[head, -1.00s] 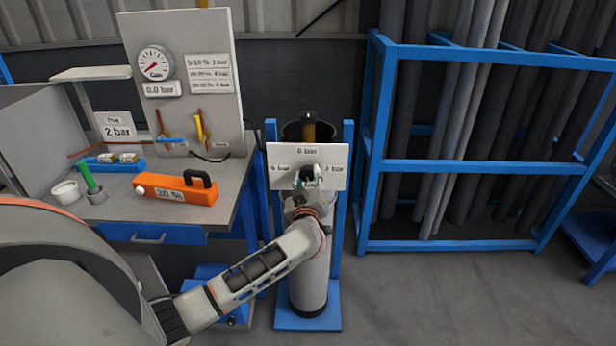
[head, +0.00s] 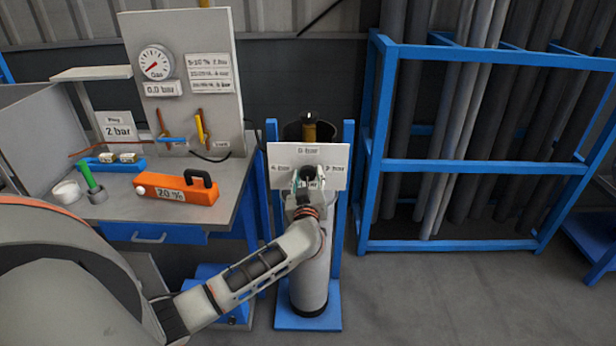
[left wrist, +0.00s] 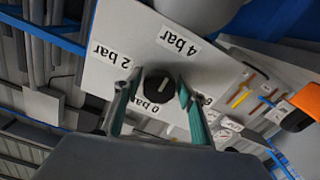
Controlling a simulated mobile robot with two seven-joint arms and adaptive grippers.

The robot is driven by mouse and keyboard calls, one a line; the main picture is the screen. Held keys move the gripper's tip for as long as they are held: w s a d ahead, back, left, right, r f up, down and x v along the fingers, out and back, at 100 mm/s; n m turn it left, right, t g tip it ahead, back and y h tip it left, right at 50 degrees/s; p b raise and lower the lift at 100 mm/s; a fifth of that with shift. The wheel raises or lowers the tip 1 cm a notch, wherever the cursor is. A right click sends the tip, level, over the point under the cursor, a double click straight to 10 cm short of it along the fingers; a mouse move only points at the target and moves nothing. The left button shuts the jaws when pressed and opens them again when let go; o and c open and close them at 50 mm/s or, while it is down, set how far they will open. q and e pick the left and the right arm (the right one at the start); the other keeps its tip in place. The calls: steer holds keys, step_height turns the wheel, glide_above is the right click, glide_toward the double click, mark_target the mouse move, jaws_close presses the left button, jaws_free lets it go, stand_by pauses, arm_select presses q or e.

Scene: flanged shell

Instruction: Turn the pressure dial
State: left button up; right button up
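The pressure dial is a dark round knob (left wrist: 159,88) with a pale mark, on a white plate (head: 281,153) labelled 0 bar at the top, 4 bar left and 2 bar right. The plate shows upside down in the left wrist view (left wrist: 125,30). My left gripper (left wrist: 159,80) has its two teal fingers apart, one on each side of the knob. I cannot tell whether they touch it. In the head view my left gripper (head: 307,183) is at the plate's lower middle. The gauge (head: 155,62) has a 0.0 bar display below it. My right gripper is not in view.
A blue rack (head: 450,165) with grey pipes stands at right. The floor in front of it is clear.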

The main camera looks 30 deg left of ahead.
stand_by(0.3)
arm_select(q)
steer(key=v, duration=1.2)
